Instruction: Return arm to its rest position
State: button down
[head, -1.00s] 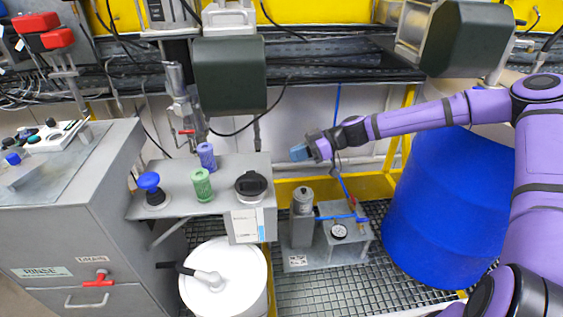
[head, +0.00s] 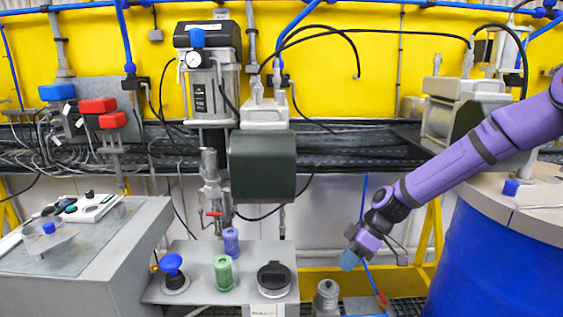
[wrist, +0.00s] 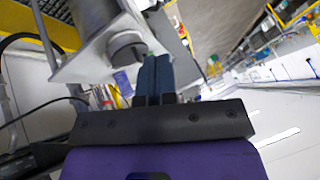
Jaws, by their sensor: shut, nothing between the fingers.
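My gripper (head: 348,260) hangs at the end of my purple arm, right of the middle of the head view. It points down and to the left, apart from the grey shelf. In the wrist view my gripper's two dark blue fingers (wrist: 154,75) lie together with nothing between them. A grey metal part with a round dark end (wrist: 127,48) shows just beyond the fingers in that view; I cannot tell what it belongs to.
A blue drum (head: 475,265) stands at the right below my arm. The grey shelf (head: 200,292) holds a green cylinder (head: 223,273), a purple cylinder (head: 231,241), a black-lidded cup (head: 273,278) and a blue knob (head: 172,264). A dark green motor box (head: 262,166) hangs above.

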jog(key=s+d+r+m+t+h, duration=0.2)
jog(key=s+d+r+m+h, duration=0.3)
jog(key=r, duration=0.4)
jog(key=s+d+r+m+t+h, duration=0.2)
jog(key=s+d+r+m, duration=0.15)
jog(key=s+r, duration=0.4)
jog(key=s+d+r+m+t, duration=0.2)
jog(key=s+r+m, duration=0.1)
jog(key=s+r, duration=0.2)
jog(key=s+d+r+m+t, duration=0.2)
jog(key=s+r, duration=0.4)
jog(key=s, duration=0.3)
jog(key=shift+d+r+m, duration=0.3)
jog(key=shift+d+m, duration=0.35)
jog(key=c, duration=1.8)
grip_release()
jog(key=shift+c, duration=0.2)
